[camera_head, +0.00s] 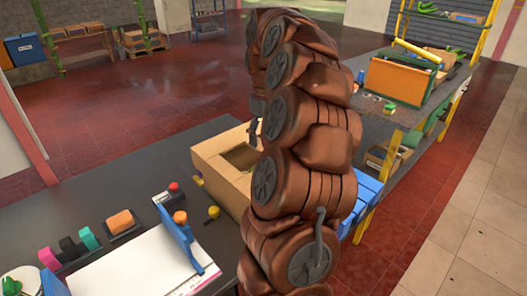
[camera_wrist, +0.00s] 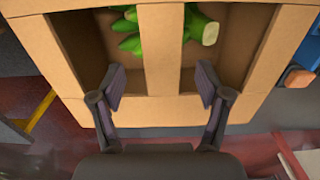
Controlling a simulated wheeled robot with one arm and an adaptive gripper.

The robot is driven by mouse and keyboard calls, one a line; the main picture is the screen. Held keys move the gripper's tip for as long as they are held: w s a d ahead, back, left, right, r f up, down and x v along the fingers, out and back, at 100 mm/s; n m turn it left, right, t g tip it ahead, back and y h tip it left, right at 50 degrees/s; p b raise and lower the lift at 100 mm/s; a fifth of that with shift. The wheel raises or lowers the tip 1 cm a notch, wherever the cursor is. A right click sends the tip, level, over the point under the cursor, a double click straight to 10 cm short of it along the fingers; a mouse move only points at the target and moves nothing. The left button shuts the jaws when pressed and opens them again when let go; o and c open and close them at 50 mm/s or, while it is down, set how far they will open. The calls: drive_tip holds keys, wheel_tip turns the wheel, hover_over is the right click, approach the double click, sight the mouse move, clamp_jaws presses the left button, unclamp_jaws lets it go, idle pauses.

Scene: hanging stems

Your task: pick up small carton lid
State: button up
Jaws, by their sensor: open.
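A tan cardboard carton (camera_head: 205,160) stands on the dark bench in the head view, partly hidden behind my arm. The wrist view looks down on its tan cardboard top, with two openings either side of a middle strip (camera_wrist: 162,50). I cannot tell whether this top is the small carton lid or part of the carton. Green stems (camera_wrist: 200,27) show through the openings, passing beneath the strip. My gripper (camera_wrist: 161,84) is open and empty, one finger on each side of the strip. I cannot tell whether either finger touches the cardboard.
A blue crate (camera_head: 367,190) stands right of the carton, partly behind my arm. A blue tool (camera_head: 180,243) lies on a white sheet at the front, near a red button (camera_head: 174,187). An orange-fronted box (camera_head: 398,82) is on the bench further back.

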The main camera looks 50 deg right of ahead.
drive_tip(key=shift+w+a+f+p, duration=0.1)
drive_tip(key=shift+f+p, duration=0.4)
drive_tip(key=shift+f, duration=0.8)
drive_tip(key=shift+a+f+p, duration=0.1)
drive_tip(key=shift+f+p, duration=0.4)
drive_tip(key=shift+f, duration=0.8)
clamp_jaws()
